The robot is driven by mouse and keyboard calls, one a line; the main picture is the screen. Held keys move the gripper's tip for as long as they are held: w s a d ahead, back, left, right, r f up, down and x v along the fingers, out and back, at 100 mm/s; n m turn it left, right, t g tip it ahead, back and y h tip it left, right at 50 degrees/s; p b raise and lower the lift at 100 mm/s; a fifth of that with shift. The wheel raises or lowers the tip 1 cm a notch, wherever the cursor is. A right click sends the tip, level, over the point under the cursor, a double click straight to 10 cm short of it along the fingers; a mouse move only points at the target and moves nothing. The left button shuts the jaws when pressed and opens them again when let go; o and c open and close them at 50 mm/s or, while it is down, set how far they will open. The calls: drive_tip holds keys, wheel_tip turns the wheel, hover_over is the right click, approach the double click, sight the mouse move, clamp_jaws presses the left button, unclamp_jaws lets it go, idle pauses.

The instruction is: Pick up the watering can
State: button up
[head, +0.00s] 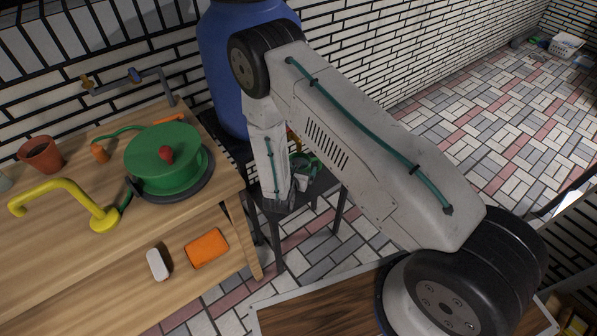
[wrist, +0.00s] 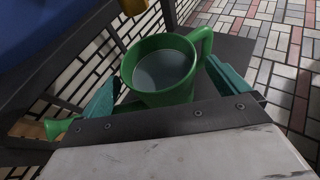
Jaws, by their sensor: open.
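The green watering can (wrist: 152,92) stands upright on a dark grey table (wrist: 232,52) in the wrist view. Its round open top shows a grey inside. Its handle (wrist: 205,42) is at the upper right, and its spout end (wrist: 58,127) points to the lower left. My gripper (wrist: 164,72) is open, with one teal finger on the left of the can and one on the right. I cannot tell whether either finger touches it. The lower part of the can is hidden behind my gripper. In the head view, my arm covers most of the can.
A blue barrel (head: 213,75) stands behind the dark table, against the brick wall. A wooden workbench (head: 70,243) on the left holds a green round reel (head: 150,163), a yellow curved pipe (head: 65,187) and a terracotta pot (head: 42,156). Tiled floor (head: 480,120) lies open to the right.

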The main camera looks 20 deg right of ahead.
drive_tip(key=shift+x, duration=0.85)
drive_tip(key=shift+r, duration=0.1)
drive_tip(key=c, duration=1.5)
drive_tip(key=shift+r, duration=0.15)
